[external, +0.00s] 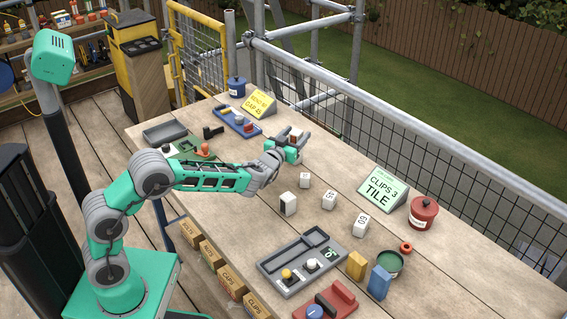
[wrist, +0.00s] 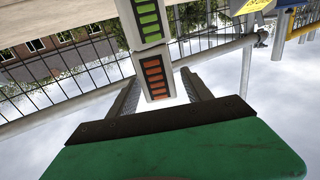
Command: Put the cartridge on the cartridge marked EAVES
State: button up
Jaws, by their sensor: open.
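My gripper (external: 287,150) is low over the middle of the table, at a small white block (external: 296,133) there. In the wrist view my gripper (wrist: 160,88) is open, one finger on each side of a pale piece with orange bars (wrist: 154,75). A gap shows beside the piece. A pale piece with green bars (wrist: 148,20) lines up end to end with it, against a seam; I cannot tell whether they are two stacked cartridges or one. No EAVES marking is legible.
White blocks (external: 329,199), some with numbers, stand right of my gripper. A grey tray (external: 268,266), red pot (external: 423,212), green CLIPS 3 TILE sign (external: 383,190) and yellow sign (external: 259,103) stand on the table. A mesh fence (external: 400,140) runs along the far edge.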

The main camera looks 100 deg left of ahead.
jog(key=shift+r, duration=0.2)
jog(key=v, duration=1.2)
jog(key=w+d+r+m+h+p, duration=0.2)
jog(key=d+m+h+p, duration=0.55)
jog(key=d, duration=1.65)
jog(key=s+d+m+g+h+p, duration=0.1)
jog(key=s+d+m+h+p, duration=0.1)
jog(key=s+d, duration=0.4)
jog(key=s+d+m+g+h+p, duration=0.2)
jog(key=s+d+h, duration=0.5)
jog(key=d, duration=0.7)
jog(key=m+p, duration=0.1)
jog(key=p, duration=0.1)
jog(key=shift+s+d+r+p, duration=0.15)
jog(key=shift+s+r+p, duration=0.15)
jog(key=shift+p, duration=0.05)
